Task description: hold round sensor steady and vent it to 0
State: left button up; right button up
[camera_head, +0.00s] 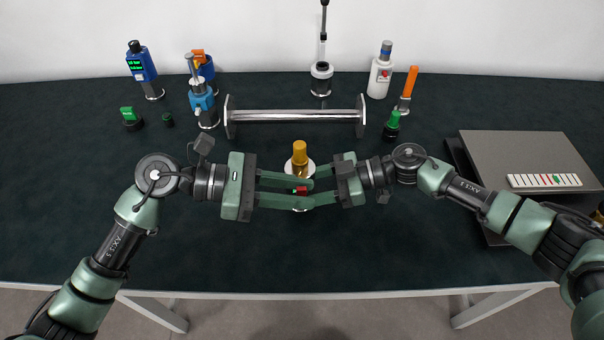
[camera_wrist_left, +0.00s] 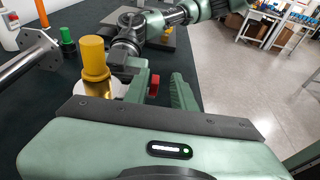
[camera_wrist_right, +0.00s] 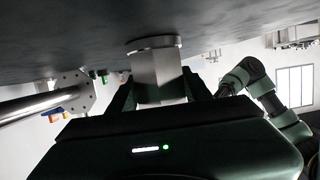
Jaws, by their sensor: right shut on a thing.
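The round sensor is a pale metal body (camera_head: 312,165) with a round flange and an ochre cap (camera_head: 300,152) on top. It stands upright mid-table; the cap also shows in the left wrist view (camera_wrist_left: 95,58). A small red part (camera_head: 301,190) sits on its near side. My right gripper (camera_head: 318,185) is shut on the silver body, which shows between its fingers in the right wrist view (camera_wrist_right: 158,75). My left gripper (camera_head: 308,191) is open, its fingers reaching in from the left on either side of the red part. The fingers hide most of the lower body.
A metal bar with end flanges (camera_head: 295,115) lies behind the sensor. Blue devices (camera_head: 202,100), a white device (camera_head: 380,72), green-topped pieces (camera_head: 392,124) and an orange-handled piece (camera_head: 408,88) stand further back. A grey box (camera_head: 515,150) is at right. The front table is clear.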

pick_arm(q)
jog(key=shift+v, duration=2.55)
jog(key=shift+w+x, duration=0.15)
jog(key=shift+x, duration=1.15)
jog(key=shift+w+x, duration=0.15)
jog(key=shift+x, duration=1.15)
jog(key=shift+a, duration=0.1)
grip_shut()
